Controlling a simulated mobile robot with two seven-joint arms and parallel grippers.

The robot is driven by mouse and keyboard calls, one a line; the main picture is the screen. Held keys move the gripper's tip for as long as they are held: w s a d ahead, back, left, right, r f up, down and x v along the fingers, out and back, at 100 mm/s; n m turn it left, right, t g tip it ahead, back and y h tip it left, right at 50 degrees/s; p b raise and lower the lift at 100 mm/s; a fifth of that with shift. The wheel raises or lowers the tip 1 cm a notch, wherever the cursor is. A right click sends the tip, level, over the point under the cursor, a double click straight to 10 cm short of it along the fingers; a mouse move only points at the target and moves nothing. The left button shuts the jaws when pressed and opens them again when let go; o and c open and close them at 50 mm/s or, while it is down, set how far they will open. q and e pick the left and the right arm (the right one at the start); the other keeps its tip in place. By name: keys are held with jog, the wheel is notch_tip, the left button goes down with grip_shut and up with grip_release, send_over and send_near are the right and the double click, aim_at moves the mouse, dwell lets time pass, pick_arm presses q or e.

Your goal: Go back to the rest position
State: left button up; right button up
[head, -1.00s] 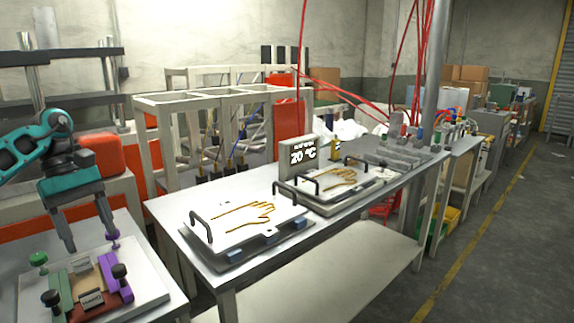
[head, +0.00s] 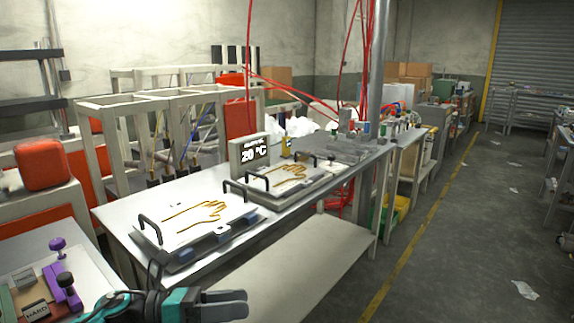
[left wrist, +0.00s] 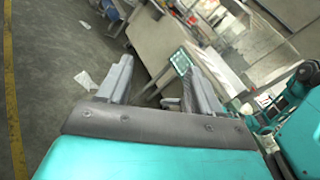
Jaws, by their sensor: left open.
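My left gripper (head: 226,304) is low at the bottom of the head view, in front of the metal table's near end. It is empty and held clear of the tables. In the left wrist view its two grey fingers (left wrist: 158,85) stand apart with nothing between them. My right gripper is in neither view.
A metal table (head: 125,220) holds two white plates with glove outlines, the near plate (head: 180,222) and the far plate (head: 285,176), and a 20 °C display (head: 250,152). A board with a purple clamp (head: 68,285) lies at lower left. Open floor (head: 460,250) is at right.

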pick_arm(q)
jog(key=s+a+f+m+t+y, duration=0.3)
jog(key=s+f+m+y, duration=0.4)
jog(key=f+m, duration=0.4)
jog(key=s+a+f+m+t+y, duration=0.4)
jog(key=s+f+m+y, duration=0.4)
jog(key=m, duration=0.9)
notch_tip(320, 180, down, 3)
jog(key=shift+s+a+r+m+t, duration=0.15)
jog(key=shift+s+a+m+t, duration=0.2)
jog(key=shift+s, duration=0.8)
